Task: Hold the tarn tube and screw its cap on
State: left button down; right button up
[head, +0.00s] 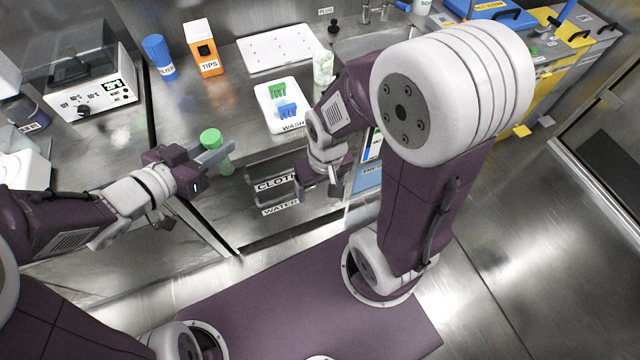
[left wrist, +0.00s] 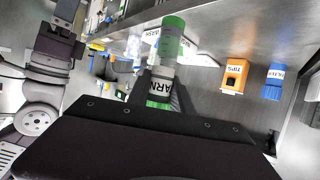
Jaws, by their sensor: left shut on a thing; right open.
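The tarn tube (head: 224,163) is a clear tube with a green cap (head: 211,137) at its top. My left gripper (head: 215,157) is shut on the tube and holds it roughly upright above the bench's front part. How tightly the cap sits cannot be told. My right gripper (head: 334,187) is open, to the right of the tube and apart from it. Its fingers are partly hidden by its own arm.
A white tray (head: 268,118) with green and blue pieces, labelled WASH, lies behind. An orange TIPS box (head: 205,50), a blue FILTER bottle (head: 158,52) and a white instrument (head: 95,90) stand further back.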

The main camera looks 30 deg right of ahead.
dwell(0.3)
pick_arm(q)
jog(key=shift+a+f, duration=0.1)
jog(key=shift+f, duration=0.05)
jog(key=w+a+r+n+t+y+b, duration=0.1)
jog(key=w+a+r+n+t+y, duration=0.1)
jog(key=w+a+n+y, duration=0.4)
jog(key=w+a+r+n+t+y+b, duration=0.1)
jog(key=w+a+n+y, duration=0.4)
jog(key=w+a, duration=1)
jog(key=a+r+t+y, duration=0.1)
jog(key=a+t, duration=0.1)
jog(key=a, duration=0.2)
jog(key=shift+w+a+r+n+t+b, duration=0.15)
jog(key=shift+w+a+n+t+b, duration=0.15)
jog(key=shift+w+a+n+b, duration=0.1)
jog(key=a+f+p, duration=0.1)
jog(key=a+f, duration=0.6)
jog(key=a, duration=0.4)
jog(key=shift+a, duration=0.3)
jog(key=shift+s, duration=0.1)
